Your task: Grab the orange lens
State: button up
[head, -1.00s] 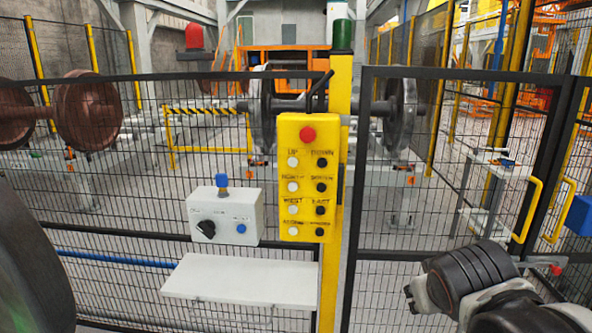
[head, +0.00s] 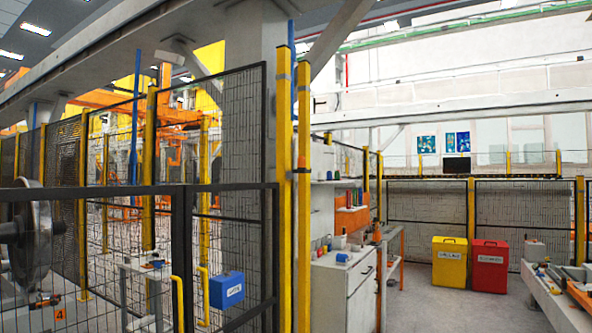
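I cannot make out an orange lens in the head view. Small items (head: 342,256) stand on the white cabinet, some of them coloured, but they are too small to tell apart. More small items lie on a bench (head: 556,302) at the right edge, also too small to identify. My gripper is not in view.
A mesh fence (head: 232,240) with yellow posts runs across the left. A white cabinet (head: 345,292) stands right of the posts. A yellow bin (head: 449,262) and a red bin (head: 489,266) stand at the back. Grey floor (head: 450,308) is clear in front of them.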

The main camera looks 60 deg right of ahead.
aim_at(302, 161)
jog(key=z, duration=2)
jog(key=i+l, duration=0.1)
jog(key=i, duration=0.8)
jog(key=i+l, duration=0.1)
jog(key=i, duration=0.8)
jog(key=j+u, duration=0.05)
